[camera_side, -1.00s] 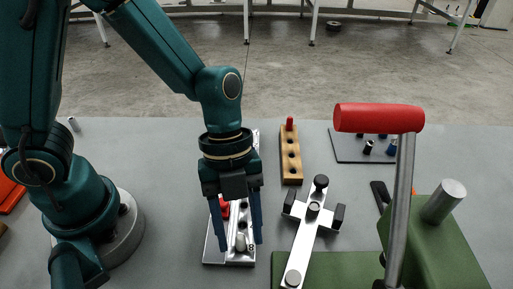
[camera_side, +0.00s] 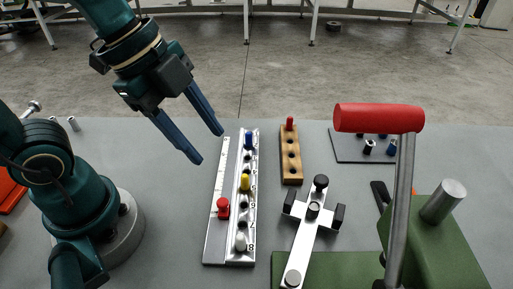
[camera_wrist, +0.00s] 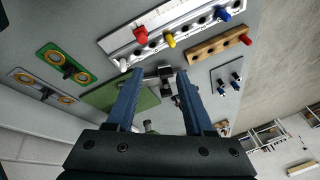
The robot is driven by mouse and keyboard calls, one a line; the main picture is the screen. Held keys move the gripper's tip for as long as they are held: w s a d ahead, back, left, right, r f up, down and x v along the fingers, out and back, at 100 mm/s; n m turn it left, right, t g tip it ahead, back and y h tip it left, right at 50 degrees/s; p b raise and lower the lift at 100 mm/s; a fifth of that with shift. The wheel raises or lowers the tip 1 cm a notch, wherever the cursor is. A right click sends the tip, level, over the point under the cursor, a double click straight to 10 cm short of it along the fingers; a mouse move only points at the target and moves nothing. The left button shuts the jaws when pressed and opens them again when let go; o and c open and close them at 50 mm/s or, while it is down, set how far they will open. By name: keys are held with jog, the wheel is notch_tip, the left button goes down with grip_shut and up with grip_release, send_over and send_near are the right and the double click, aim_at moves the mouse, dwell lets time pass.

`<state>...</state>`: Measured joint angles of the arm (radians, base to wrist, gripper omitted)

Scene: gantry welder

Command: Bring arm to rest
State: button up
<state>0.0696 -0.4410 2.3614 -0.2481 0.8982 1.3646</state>
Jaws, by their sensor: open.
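My gripper (camera_side: 208,146) is raised above the left part of the table in the side view, tilted down to the right. Its two blue fingers are apart with nothing between them. It also shows in the wrist view (camera_wrist: 165,85), where both fingers stand apart and empty. The gripper is clear of the numbered metal rail (camera_side: 215,240), which lies to its right and below. The rail holds a blue peg (camera_side: 249,141), a yellow peg (camera_side: 245,182), a red peg (camera_side: 223,208) and a whitish peg (camera_side: 241,242).
A wooden block (camera_side: 291,170) with a red peg stands right of the rail. A metal cross-shaped fixture (camera_side: 305,240) and a green press (camera_side: 435,245) with a red-handled lever (camera_side: 378,118) stand at the right. A dark plate (camera_side: 350,150) with small parts lies behind.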

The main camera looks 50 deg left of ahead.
jog(key=shift+s+a+n+t+y, duration=0.4)
jog(key=shift+a+n, duration=0.5)
jog(key=shift+n, duration=1.6)
jog(key=shift+s+a+n+t+y, duration=0.35)
jog(key=shift+a+n, duration=0.5)
jog(key=shift+n, duration=1.65)
jog(key=shift+s+a+n+t+y, duration=0.25)
jog(key=shift+s+a+n+y, duration=0.45)
jog(key=shift+n, duration=1.8)
jog(key=o, duration=0.7)
jog(key=shift+w+a+f, duration=0.1)
jog(key=shift+a, duration=0.1)
jog(key=shift+o, duration=0.3)
jog(key=shift+m+g+h, duration=0.35)
jog(key=shift+m+g, duration=0.35)
jog(key=shift+m, duration=0.1)
jog(key=r, duration=0.1)
jog(key=d+r, duration=0.1)
jog(key=r, duration=0.2)
jog(key=shift+w+d, duration=0.35)
jog(key=d+m+g, duration=0.4)
jog(key=d+m, duration=0.3)
jog(key=d, duration=0.6)
notch_tip(320, 180, down, 9)
jog(key=shift+d+f, duration=0.1)
jog(key=shift+d, duration=0.05)
